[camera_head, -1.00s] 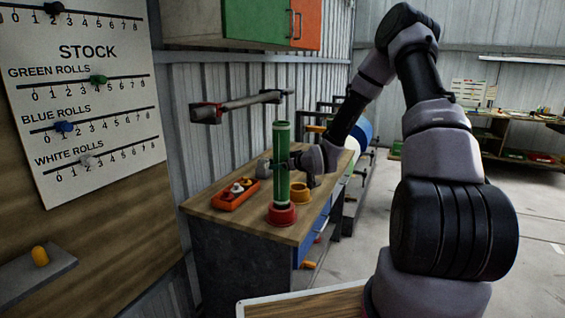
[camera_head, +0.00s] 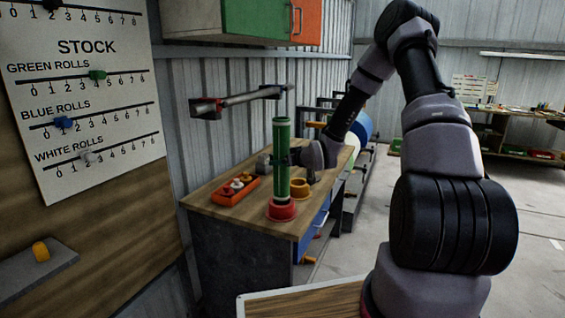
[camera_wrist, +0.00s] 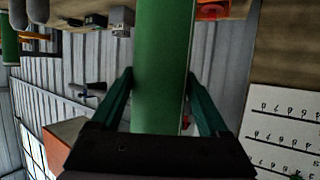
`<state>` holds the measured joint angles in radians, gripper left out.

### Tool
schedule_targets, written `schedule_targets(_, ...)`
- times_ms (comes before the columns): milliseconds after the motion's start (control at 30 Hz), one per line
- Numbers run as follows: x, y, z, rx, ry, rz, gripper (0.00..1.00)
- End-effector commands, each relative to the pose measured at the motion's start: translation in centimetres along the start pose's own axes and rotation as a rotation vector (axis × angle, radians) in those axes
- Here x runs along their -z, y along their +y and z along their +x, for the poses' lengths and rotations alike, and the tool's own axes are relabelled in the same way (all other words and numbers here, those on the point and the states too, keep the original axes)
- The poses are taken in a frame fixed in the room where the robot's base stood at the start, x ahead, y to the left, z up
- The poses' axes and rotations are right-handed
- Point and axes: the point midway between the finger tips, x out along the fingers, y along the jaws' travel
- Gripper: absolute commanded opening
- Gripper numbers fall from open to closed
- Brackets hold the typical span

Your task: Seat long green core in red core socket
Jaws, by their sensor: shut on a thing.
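The long green core (camera_head: 282,135) stands about upright on the workbench, directly over the red core socket (camera_head: 281,211). Its lower end meets the socket's top, where a dark band shows; I cannot tell how deep it sits. My gripper (camera_head: 282,158) is shut on the core around mid-height, coming from the right. In the wrist view the green core (camera_wrist: 163,45) runs between the two fingers of my gripper (camera_wrist: 160,76).
An orange tray (camera_head: 224,198) with small parts lies left of the socket, and a yellow socket (camera_head: 299,191) stands close behind right. A grey block (camera_head: 263,165) is behind the core. A wall-mounted bar (camera_head: 240,99) hangs above the bench (camera_head: 240,222). The bench's front edge is near.

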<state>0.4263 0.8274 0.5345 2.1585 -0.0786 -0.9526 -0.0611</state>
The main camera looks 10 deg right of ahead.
Motion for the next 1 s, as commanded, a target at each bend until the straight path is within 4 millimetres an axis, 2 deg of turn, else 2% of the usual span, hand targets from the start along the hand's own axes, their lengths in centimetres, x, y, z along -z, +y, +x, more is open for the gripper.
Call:
schedule_targets(567, 0.1, 0.0, 0.0, 0.000, 0.002, -0.001, 0.00)
schedule_targets(1000, -0.9, 0.0, 0.4, 0.000, 0.002, -0.001, 0.00)
